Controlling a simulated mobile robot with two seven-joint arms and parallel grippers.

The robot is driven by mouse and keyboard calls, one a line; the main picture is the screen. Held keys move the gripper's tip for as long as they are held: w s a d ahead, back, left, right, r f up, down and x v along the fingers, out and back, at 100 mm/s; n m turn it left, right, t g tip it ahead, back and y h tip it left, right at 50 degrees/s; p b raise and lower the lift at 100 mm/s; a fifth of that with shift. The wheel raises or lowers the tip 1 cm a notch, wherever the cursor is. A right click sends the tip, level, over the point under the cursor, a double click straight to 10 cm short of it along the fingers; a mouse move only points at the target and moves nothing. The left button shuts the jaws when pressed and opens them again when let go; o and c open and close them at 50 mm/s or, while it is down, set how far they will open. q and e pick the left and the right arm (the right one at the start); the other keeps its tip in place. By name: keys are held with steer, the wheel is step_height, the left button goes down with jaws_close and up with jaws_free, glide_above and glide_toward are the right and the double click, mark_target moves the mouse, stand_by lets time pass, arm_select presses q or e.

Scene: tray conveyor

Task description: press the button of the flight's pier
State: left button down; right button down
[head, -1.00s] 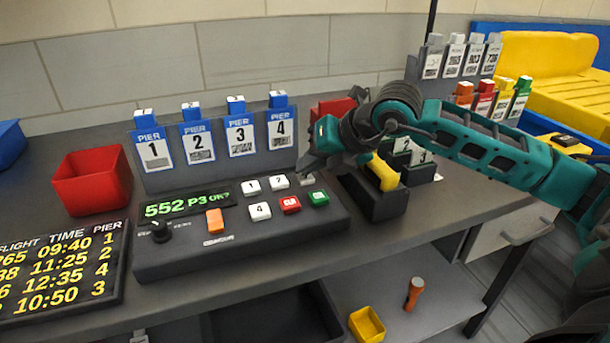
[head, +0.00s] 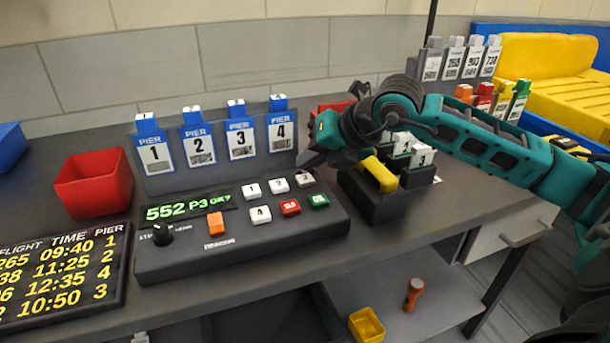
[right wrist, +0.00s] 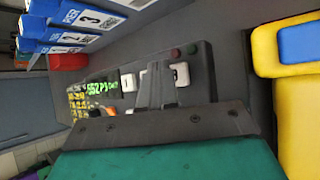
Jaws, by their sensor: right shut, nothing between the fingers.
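The dark control panel (head: 240,258) stands on the counter. Its green display (head: 184,208) reads "552 P3 OK?". White buttons 1 (head: 251,190), 2 (head: 278,185), 3 (head: 304,180) and 4 (head: 260,214) show uncovered, with a red button (head: 290,207) and a green button (head: 318,200). My right gripper (head: 306,160) is shut and empty, just above and behind button 3, apart from it. In the right wrist view my shut fingers (right wrist: 157,85) hide part of the panel; the display (right wrist: 103,87) shows beside them. My left gripper is out of view.
The flight board (head: 62,270) lies at the left, its flight numbers partly cut off. A red bin (head: 93,184) stands behind it. Blue pier tags 1 to 4 (head: 240,139) stand behind the panel. A dark holder with a yellow-handled thing (head: 379,174) is close right of the panel.

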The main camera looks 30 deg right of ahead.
mark_target(310, 179)
steer(key=shift+r+p, duration=1.7)
steer(key=shift+r, duration=0.8)
